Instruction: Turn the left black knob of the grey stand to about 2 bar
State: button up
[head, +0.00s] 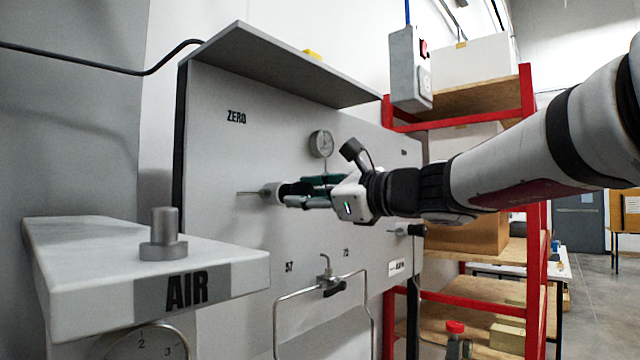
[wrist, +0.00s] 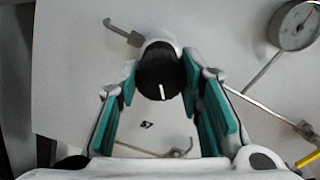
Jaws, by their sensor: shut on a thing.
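The grey stand (head: 225,150) is an upright panel with a top shelf. Its left black knob (wrist: 158,75) sits between the green finger pads in the wrist view, on a pale round body. A short white line on the knob's face points nearly straight down in that view. My gripper (head: 287,194) is shut on the knob, one finger at each side; in the head view the fingers hide most of the knob. The round dial gauge (head: 320,144) is above and right of it; it also shows in the wrist view (wrist: 297,26). Its reading is too small to tell.
A second black knob (head: 410,230) sticks out at the panel's right. A bent metal tube (head: 325,285) is below my gripper. A block marked AIR (head: 100,250) stands in front at left. A red shelf rack (head: 535,200) is behind my arm.

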jog(key=shift+f+m+p, duration=0.1)
jog(key=shift+m+p, duration=0.6)
jog(key=shift+m, duration=0.4)
jog(key=o, duration=1.2)
jog(key=shift+c, duration=0.2)
jog(key=v, duration=1.2)
